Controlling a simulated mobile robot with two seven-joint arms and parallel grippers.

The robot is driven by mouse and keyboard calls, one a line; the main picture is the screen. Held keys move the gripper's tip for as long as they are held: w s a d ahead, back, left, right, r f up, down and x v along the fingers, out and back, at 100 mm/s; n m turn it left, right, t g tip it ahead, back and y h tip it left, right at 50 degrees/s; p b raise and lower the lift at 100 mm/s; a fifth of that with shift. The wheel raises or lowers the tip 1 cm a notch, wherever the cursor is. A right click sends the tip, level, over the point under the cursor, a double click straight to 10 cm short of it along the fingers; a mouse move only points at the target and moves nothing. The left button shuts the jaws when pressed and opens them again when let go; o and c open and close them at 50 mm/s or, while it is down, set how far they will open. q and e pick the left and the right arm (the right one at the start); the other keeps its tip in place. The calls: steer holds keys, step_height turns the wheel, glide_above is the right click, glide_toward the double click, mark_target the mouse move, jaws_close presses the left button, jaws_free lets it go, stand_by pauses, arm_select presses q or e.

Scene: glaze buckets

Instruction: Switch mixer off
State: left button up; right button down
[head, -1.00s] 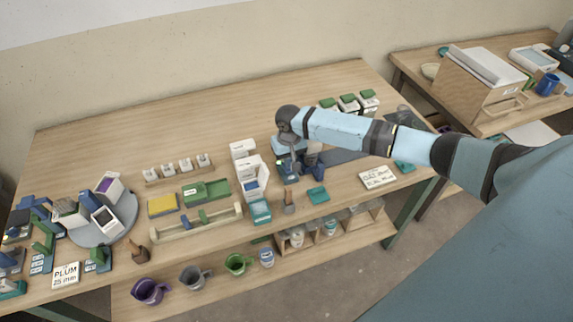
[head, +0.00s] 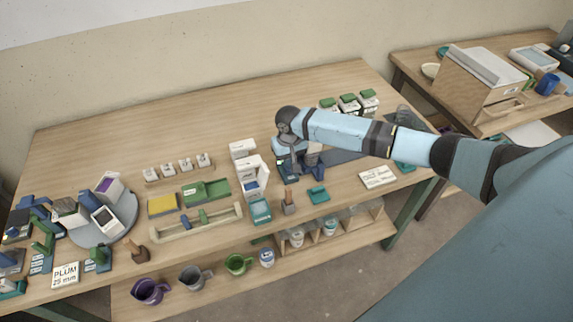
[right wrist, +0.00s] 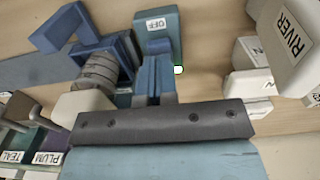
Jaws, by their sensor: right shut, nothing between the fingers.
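A teal box with a white label reading OFF (right wrist: 158,30) stands just beyond my right gripper in the right wrist view. My right gripper (right wrist: 155,72) has its blue fingers together with nothing between them, in front of this box; I cannot tell whether they touch it. A small white and green spot (right wrist: 179,69) shows beside the fingertips. A blue frame (right wrist: 72,30) and a grey banded cylinder (right wrist: 100,70) stand to the left. In the head view, my right gripper (head: 290,166) is largely hidden under its wrist, near the blue device (head: 310,160). My left gripper is out of view.
A white dispenser (head: 251,176) stands left of my right gripper. A brown-handled tool (head: 289,200) and a teal block (head: 319,195) lie nearer the front edge. Green-topped containers (head: 349,103) stand behind my arm. The table's back left is clear (head: 120,135).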

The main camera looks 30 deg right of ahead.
steer(key=shift+f+b, duration=0.3)
steer(key=shift+f, duration=0.85)
stand_by(0.4)
steer(key=shift+s, duration=0.1)
step_height(320, 180, up, 3)
steer(key=p, duration=0.3)
steer(key=shift+f, duration=0.1)
step_height(320, 180, up, 3)
steer(key=p, duration=0.3)
steer(key=shift+f, duration=0.2)
steer(key=shift+r+p, duration=0.8)
steer(key=shift+p, duration=0.35)
steer(key=shift+f, duration=0.1)
